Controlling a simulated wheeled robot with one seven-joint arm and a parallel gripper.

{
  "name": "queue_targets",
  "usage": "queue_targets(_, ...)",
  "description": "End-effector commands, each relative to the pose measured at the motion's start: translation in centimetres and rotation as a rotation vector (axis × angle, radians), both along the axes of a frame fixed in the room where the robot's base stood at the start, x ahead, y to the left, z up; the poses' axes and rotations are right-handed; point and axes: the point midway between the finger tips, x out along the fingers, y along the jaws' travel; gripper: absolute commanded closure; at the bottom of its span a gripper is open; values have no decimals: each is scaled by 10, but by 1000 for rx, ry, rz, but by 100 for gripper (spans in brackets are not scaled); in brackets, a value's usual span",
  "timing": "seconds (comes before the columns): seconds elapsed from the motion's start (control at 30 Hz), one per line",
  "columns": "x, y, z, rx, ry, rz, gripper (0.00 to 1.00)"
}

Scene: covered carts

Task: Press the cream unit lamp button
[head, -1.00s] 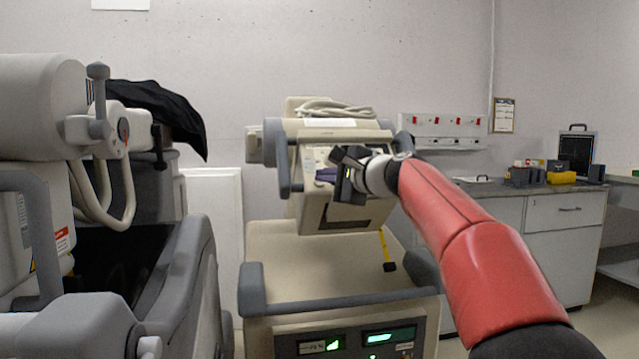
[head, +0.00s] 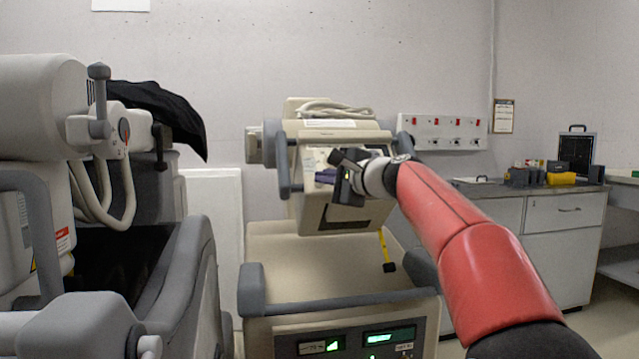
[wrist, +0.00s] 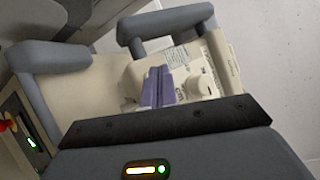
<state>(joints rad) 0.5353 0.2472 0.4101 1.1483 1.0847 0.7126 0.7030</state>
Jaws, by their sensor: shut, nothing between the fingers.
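The cream unit (head: 262,255) stands in the middle of the head view, with a tilted head and control panel (head: 308,160) facing me. My gripper (head: 325,176) is at the front of this panel, its purple fingers shut and empty. In the wrist view the fingers (wrist: 158,72) point at the panel, with a round cream knob (wrist: 199,86) to their right and printed labels (wrist: 180,56) beyond. I cannot tell whether the fingertips touch the panel. I cannot make out the lamp button; my gripper covers part of the panel.
A grey handle (head: 283,165) stands at the panel's left side, and a grey rail (head: 340,302) crosses the unit's front. Another large machine with a black cover (head: 155,108) fills the left. A counter (head: 490,190) stands at the right.

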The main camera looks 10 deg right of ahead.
Motion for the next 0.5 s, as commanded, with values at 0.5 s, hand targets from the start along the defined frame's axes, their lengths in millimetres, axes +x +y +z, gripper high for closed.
queue_targets(0.5, 6, -1, -11, 4, 14, 2, 100)
